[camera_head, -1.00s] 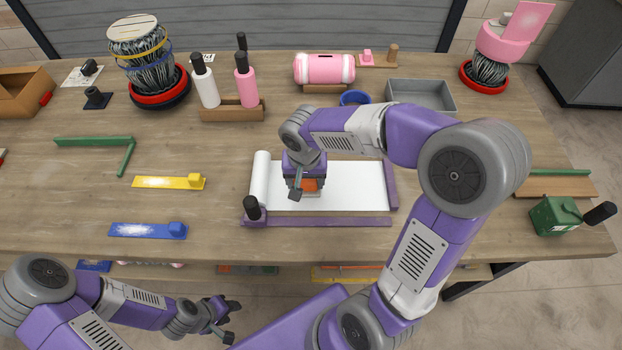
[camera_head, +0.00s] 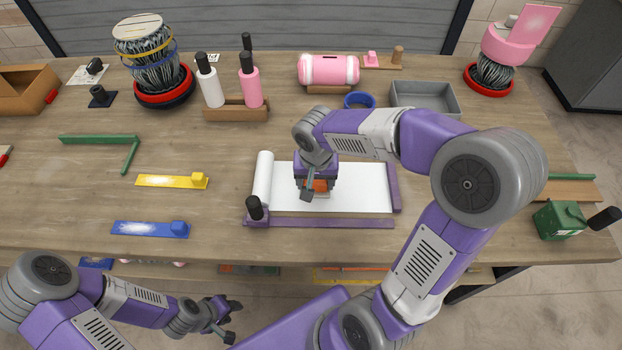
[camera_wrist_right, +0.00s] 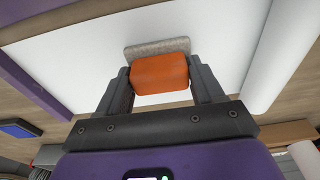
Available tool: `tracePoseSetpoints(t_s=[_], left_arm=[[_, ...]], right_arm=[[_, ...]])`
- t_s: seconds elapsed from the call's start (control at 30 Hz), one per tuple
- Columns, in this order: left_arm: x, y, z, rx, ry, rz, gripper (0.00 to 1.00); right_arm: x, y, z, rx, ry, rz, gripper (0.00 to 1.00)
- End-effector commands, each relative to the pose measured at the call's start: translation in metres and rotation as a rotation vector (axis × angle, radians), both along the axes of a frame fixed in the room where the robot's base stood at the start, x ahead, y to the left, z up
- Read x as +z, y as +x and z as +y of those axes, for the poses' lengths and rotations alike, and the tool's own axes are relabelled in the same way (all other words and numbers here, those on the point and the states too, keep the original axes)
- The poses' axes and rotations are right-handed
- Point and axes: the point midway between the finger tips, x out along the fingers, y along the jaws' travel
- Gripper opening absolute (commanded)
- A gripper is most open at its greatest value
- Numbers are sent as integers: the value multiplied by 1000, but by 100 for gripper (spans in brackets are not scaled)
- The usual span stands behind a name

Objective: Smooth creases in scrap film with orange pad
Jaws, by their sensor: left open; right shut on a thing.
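The white scrap film (camera_head: 355,190) lies flat on the table, with a white roll (camera_head: 262,180) at its left end and purple strips along its right and front edges. My right gripper (camera_head: 316,190) is over the left-middle of the film. It is shut on the orange pad (camera_wrist_right: 160,74), which has a grey felt underside (camera_wrist_right: 157,47). The pad is at the film's surface; the exact contact is hidden. No creases can be made out. My left gripper (camera_head: 228,318) is open and empty, off the table's front edge at lower left.
A purple clamp with a black knob (camera_head: 255,208) stands at the film's front left corner. Yellow (camera_head: 172,181) and blue (camera_head: 150,229) strips lie to the left. A grey tray (camera_head: 425,97) and blue ring (camera_head: 359,100) sit behind. A green box (camera_head: 558,220) stands at right.

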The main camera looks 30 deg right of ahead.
Motion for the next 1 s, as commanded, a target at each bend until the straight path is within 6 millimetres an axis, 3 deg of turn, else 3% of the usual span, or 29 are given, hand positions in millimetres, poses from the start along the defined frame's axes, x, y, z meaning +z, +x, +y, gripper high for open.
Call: tracePoseSetpoints(t_s=[1.0], left_arm=[[0, 0, 0, 0, 0, 0, 43]], right_arm=[[-3, -25, -39, -2, -1, 5, 36]])
